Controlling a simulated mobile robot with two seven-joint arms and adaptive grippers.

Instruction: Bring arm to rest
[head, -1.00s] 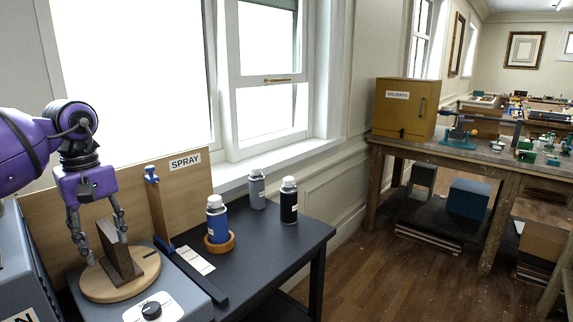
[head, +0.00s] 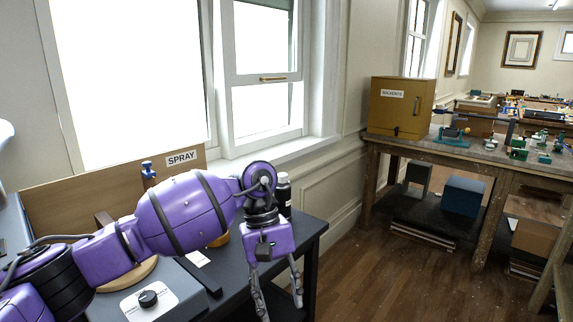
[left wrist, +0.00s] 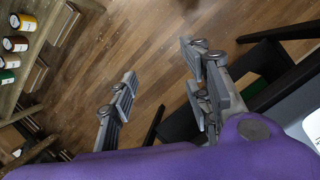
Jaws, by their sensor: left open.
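My left arm comes in from the left of the head view and stretches across the dark spray bench (head: 305,240). My left gripper (head: 281,303) points down at the bench's right end, with its fingers apart and nothing between them. In the left wrist view the gripper (left wrist: 160,62) is also open and empty, with wooden floor (left wrist: 150,35) beyond the fingers. The brown block (head: 104,219) on the round wooden turntable (head: 128,277) is mostly hidden behind my arm. My right gripper is in neither view.
The blue bottle is hidden by my arm. A grey box with a black knob (head: 148,299) sits at front left. A yellow solvents cabinet (head: 398,106) stands on a far workbench. Floor (head: 375,270) right of the bench is clear.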

